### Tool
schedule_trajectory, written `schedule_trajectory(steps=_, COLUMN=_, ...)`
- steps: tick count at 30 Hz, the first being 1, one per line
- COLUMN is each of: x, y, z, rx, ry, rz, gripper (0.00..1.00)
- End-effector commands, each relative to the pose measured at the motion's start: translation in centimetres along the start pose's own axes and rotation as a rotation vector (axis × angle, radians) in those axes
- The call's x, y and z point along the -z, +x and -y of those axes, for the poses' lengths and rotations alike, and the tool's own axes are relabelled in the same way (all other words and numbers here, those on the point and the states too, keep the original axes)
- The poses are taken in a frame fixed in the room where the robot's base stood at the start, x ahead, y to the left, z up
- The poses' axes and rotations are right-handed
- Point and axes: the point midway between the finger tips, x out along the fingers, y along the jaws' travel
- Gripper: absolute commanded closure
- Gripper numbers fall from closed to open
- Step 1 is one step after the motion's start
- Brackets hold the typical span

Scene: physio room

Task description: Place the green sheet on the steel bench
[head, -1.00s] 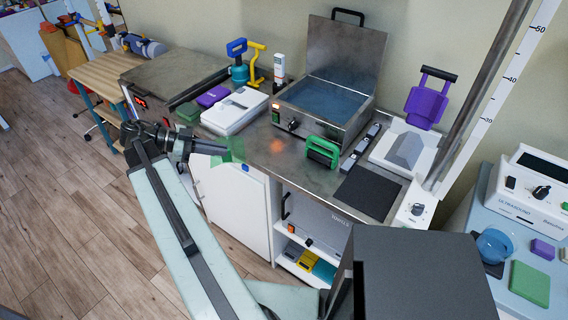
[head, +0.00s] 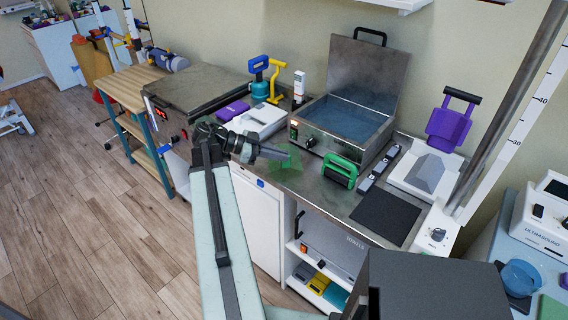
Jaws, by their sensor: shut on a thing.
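My gripper (head: 278,154) is shut on the green sheet (head: 288,166), a small, thin, see-through piece at the fingertips. The sheet shows in front of the steel bench (head: 322,192), near its front edge and left of the green-handled block. I cannot tell whether it touches the bench top or hangs above it. My arm hides part of the bench's left front and the cabinet below.
A steel water bath (head: 342,125) with a raised lid stands at the back. A green-handled block (head: 340,170), a dark mat (head: 386,218) and a white device (head: 262,118) stand on the bench. A little bare steel lies between block and mat.

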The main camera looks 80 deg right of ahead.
Motion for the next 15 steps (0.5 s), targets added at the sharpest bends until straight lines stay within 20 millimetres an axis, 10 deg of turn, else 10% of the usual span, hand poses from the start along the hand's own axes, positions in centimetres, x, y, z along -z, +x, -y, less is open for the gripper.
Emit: schedule_trajectory(steps=15, x=-2.9, y=2.6, z=0.4, rx=-0.001, ry=0.001, rz=0.0, gripper=1.0)
